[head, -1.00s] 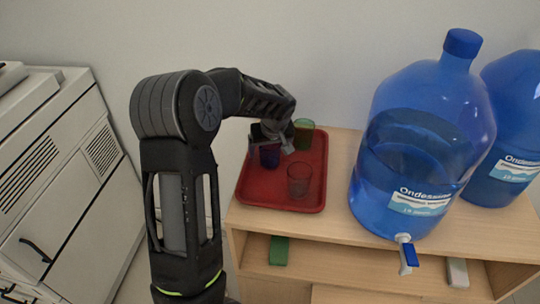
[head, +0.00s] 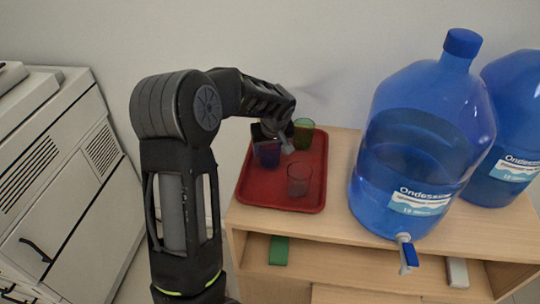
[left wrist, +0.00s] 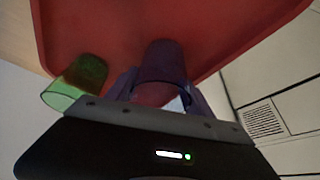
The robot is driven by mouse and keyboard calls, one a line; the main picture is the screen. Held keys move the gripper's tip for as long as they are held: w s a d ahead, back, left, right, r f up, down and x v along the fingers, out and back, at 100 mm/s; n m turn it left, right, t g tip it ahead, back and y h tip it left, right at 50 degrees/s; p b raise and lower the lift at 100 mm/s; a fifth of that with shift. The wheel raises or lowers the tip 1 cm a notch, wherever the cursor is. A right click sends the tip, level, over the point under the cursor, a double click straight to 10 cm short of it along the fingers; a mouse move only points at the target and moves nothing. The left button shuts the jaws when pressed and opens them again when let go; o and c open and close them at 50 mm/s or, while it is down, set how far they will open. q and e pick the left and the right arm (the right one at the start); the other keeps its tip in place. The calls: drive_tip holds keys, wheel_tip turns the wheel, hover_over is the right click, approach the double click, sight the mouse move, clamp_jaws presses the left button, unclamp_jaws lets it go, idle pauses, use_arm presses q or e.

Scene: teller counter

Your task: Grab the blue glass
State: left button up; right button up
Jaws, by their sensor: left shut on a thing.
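The blue glass (head: 267,154) stands at the left part of the red tray (head: 290,205) in the head view. My left gripper (head: 270,138) is over it, shut on it. In the left wrist view the blue glass (left wrist: 163,66) looks purple and sits between the two fingers of my left gripper (left wrist: 160,92). The glass is partly hidden by the gripper in the head view. I cannot tell whether its base touches the tray. My right gripper is not in view.
A green glass (head: 304,133) stands close behind the gripper, and a clear glass (head: 299,180) stands in front on the tray. Large blue water bottles (head: 420,150) fill the right of the wooden cabinet (head: 340,222). A white printer (head: 65,170) stands at left.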

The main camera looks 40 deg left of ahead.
use_arm(q)
drive_tip(key=shift+r, duration=0.15)
drive_tip(key=shift+c, duration=0.4)
wheel_tip(320, 180, up, 10)
drive_tip(key=b, duration=0.1)
idle(0.6)
